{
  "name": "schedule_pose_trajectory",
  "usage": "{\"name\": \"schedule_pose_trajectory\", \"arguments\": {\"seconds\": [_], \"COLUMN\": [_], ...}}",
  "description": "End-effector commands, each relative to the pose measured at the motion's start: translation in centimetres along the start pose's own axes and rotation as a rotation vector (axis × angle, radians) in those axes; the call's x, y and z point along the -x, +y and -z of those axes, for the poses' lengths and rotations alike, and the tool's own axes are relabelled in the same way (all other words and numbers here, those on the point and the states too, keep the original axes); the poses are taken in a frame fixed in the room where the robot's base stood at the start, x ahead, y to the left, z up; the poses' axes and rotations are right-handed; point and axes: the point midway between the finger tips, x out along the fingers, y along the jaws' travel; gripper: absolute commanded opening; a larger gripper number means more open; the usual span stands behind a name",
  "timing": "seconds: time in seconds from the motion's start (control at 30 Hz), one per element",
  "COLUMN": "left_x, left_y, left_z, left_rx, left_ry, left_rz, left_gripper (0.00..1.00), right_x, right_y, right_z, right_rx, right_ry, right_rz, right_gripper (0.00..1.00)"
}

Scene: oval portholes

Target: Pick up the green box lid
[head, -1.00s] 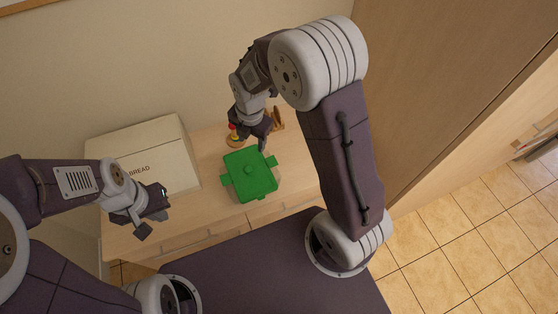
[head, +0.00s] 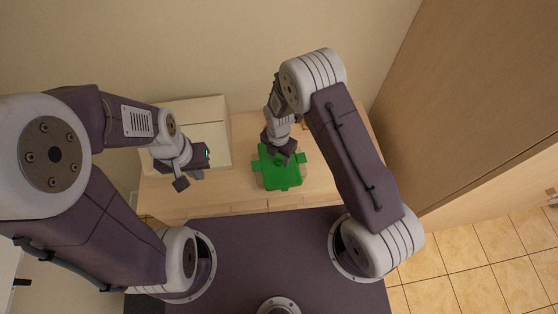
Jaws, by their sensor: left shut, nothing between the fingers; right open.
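The green box lid (head: 284,179) sits on its box on the wooden counter, with green tabs sticking out at its sides. My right gripper (head: 281,158) is over the far part of the lid and hides its middle, including the knob. It is open; whether its fingers touch the lid I cannot tell. My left gripper (head: 190,182) is shut and empty, to the left of the lid and in front of the bread box.
A cream bread box (head: 200,112) stands at the back left of the counter (head: 245,130). A wall is behind. A tall wooden cabinet (head: 460,110) rises on the right. Bare counter shows right of the lid.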

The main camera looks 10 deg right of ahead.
Motion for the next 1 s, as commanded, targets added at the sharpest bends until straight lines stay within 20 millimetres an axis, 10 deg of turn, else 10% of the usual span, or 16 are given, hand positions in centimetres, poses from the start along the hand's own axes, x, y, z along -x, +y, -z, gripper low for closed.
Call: {"name": "schedule_pose_trajectory", "arguments": {"seconds": [0.33, 0.53, 1.0], "left_x": [0.4, 0.4, -0.2], "left_y": [0.0, 0.0, 0.0], "left_z": [0.0, 0.0, 0.0], "left_rx": [0.0, 0.0, 0.0], "left_ry": [0.0, 0.0, 0.0], "left_rz": [0.0, 0.0, 0.0], "left_gripper": [0.0, 0.0, 0.0], "right_x": [-1.7, -1.7, -0.5], "right_y": [0.0, 0.0, 0.1], "right_z": [0.0, 0.0, 0.0], "right_rx": [0.0, 0.0, 0.0], "right_ry": [0.0, 0.0, -0.001], "right_rz": [0.0, 0.0, -0.002], "right_gripper": [0.52, 0.0, 0.0]}}
